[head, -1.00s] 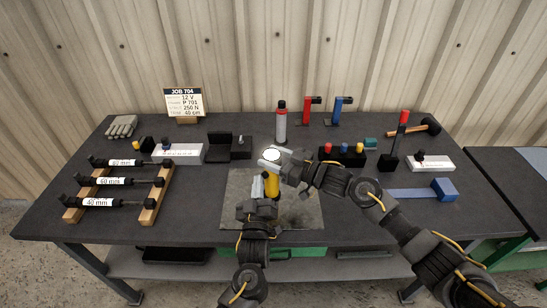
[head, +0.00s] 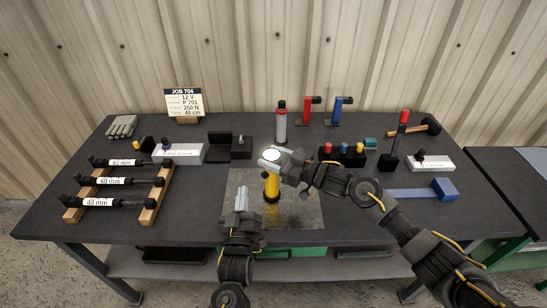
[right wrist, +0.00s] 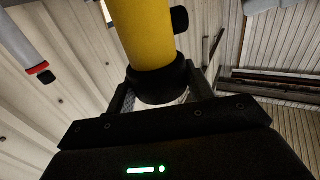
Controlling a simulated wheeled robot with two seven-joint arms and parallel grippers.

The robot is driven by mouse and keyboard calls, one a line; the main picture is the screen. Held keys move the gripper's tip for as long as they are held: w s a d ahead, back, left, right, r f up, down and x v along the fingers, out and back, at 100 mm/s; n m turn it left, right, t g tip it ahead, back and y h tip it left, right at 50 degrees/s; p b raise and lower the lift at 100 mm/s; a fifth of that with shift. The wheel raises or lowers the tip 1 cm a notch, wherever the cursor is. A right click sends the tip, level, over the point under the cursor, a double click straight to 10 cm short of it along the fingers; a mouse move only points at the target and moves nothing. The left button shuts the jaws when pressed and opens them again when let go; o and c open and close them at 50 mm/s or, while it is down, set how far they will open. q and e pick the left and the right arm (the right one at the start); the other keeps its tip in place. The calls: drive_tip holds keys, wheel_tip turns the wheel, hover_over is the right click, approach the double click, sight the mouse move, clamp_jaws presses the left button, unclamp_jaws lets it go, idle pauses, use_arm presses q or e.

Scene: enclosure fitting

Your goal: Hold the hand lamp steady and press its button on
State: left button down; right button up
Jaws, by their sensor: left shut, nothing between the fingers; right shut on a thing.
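The hand lamp (head: 272,187) has a yellow body and a bright white round face at its top in the head view. My right gripper (head: 276,165) is shut on it near its upper end. In the right wrist view the lamp's yellow body (right wrist: 143,30) stands out from between the fingers, which grip its black collar (right wrist: 158,84). A small black knob, perhaps the button (right wrist: 180,20), sticks out from its side. My left gripper (head: 242,193) is shut and empty, to the lower left of the lamp and apart from it.
A grey metal plate (head: 302,210) lies below the lamp. A spray can (head: 281,122) stands behind it. A black block with coloured knobs (head: 343,157) is to the right. A rack with labelled cylinders (head: 115,182) is at the left.

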use_arm(q)
drive_tip(key=shift+s+a, duration=0.3)
use_arm(e)
drive_tip(key=o, duration=1.2)
